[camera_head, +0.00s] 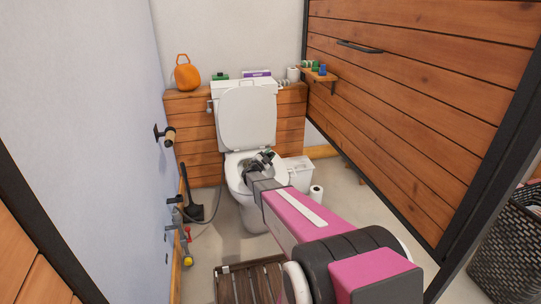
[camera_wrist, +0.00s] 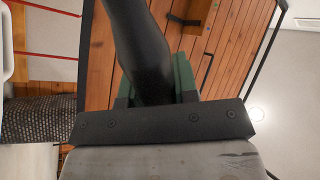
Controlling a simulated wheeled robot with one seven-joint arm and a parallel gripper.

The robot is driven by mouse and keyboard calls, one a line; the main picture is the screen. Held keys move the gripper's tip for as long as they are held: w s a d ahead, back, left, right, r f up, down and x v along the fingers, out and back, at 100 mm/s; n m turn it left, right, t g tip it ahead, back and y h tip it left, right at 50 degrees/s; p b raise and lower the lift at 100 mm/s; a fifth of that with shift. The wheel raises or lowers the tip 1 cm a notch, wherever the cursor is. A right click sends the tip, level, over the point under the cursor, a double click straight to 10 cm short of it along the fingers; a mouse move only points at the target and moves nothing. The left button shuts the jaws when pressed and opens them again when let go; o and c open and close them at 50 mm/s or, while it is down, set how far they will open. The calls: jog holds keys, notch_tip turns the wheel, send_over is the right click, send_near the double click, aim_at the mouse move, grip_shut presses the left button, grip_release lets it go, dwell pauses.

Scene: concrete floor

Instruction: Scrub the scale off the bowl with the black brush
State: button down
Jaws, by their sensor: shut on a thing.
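The white toilet bowl (camera_head: 238,188) stands against the back wall with its lid (camera_head: 246,118) raised. My gripper (camera_head: 262,160) is over the bowl opening, at the end of my pink arm. In the wrist view my gripper (camera_wrist: 155,88) has its green fingers shut around a thick black handle, the black brush (camera_wrist: 143,45). The brush's bristle end is not visible in the wrist view and cannot be clearly made out in the head view. The scale inside the bowl cannot be made out; my gripper and arm hide part of the bowl.
A black long-handled tool (camera_head: 193,211) stands by the left wall near a hose. A white bin (camera_head: 297,172) and a paper roll (camera_head: 316,194) sit right of the toilet. A wicker basket (camera_head: 508,245) stands far right.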

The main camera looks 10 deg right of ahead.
jog(key=shift+w+f, duration=0.4)
jog(key=shift+w, duration=0.3)
dwell(0.8)
jog(key=shift+d, duration=0.5)
jog(key=c, duration=1.9)
grip_release()
jog(key=shift+w+d+f, duration=0.1)
jog(key=shift+w+d, duration=0.1)
jog(key=shift+d, duration=2.3)
grip_shut()
jog(key=shift+w+a+f, duration=0.15)
jog(key=shift+w+a, duration=0.05)
jog(key=shift+a, duration=0.4)
jog(key=shift+o, duration=0.2)
grip_release()
jog(key=shift+s+a, duration=0.1)
jog(key=shift+a, duration=2.3)
